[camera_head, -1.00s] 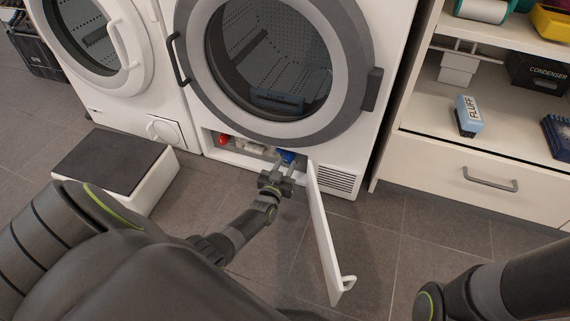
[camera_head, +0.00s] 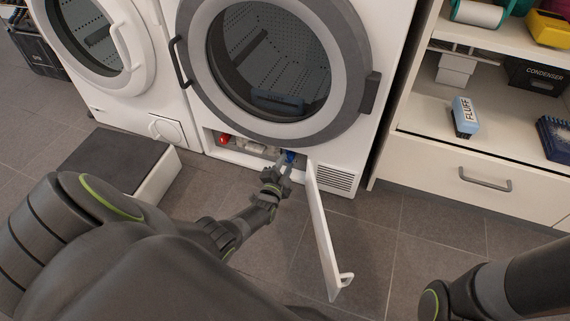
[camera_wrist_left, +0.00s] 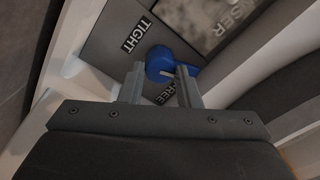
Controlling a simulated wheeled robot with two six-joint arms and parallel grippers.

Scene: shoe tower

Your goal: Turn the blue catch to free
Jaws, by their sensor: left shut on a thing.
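The blue catch (camera_head: 290,156) sits at the right end of the open lower compartment of the grey-ringed machine. In the left wrist view the blue catch (camera_wrist_left: 178,58) is a round knob with a lever and a pale mark, on a grey plate. The label TIGHT (camera_wrist_left: 132,36) is up and left of it. The label FREE (camera_wrist_left: 166,94) is below it, partly hidden by a finger. My left gripper (camera_head: 283,167) reaches into the compartment; in the wrist view its fingers (camera_wrist_left: 161,80) are shut on the blue catch's lever. My right gripper is out of view.
The open white flap (camera_head: 322,235) stands just right of my left gripper. A red knob (camera_head: 225,139) is at the compartment's left end. A white box with a dark top (camera_head: 115,158) lies on the floor at left. Shelves with a FLUFF box (camera_head: 465,117) are at right.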

